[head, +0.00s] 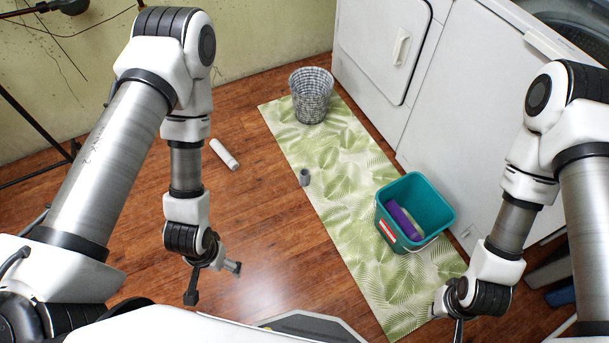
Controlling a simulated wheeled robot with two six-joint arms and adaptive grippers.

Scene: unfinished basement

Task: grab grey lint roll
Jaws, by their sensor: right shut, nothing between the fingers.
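A small grey cylinder (304,177), which looks like the grey lint roll, stands on the left edge of the leafy green mat (345,215). A whitish roll (224,154) lies on the wooden floor to its left. My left gripper (213,283) is over the floor, nearer to me than both rolls. Its fingers are spread, with nothing seen between them. My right gripper (450,318) is low at the right, by the near end of the mat. It is shut and empty, and partly hidden by its own wrist.
A teal bucket (440,212) holding a purple item (404,219) stands on the mat's right side. A grey woven basket (312,95) stands at the mat's far end. White appliances (455,95) line the right. The floor left of the mat is mostly clear.

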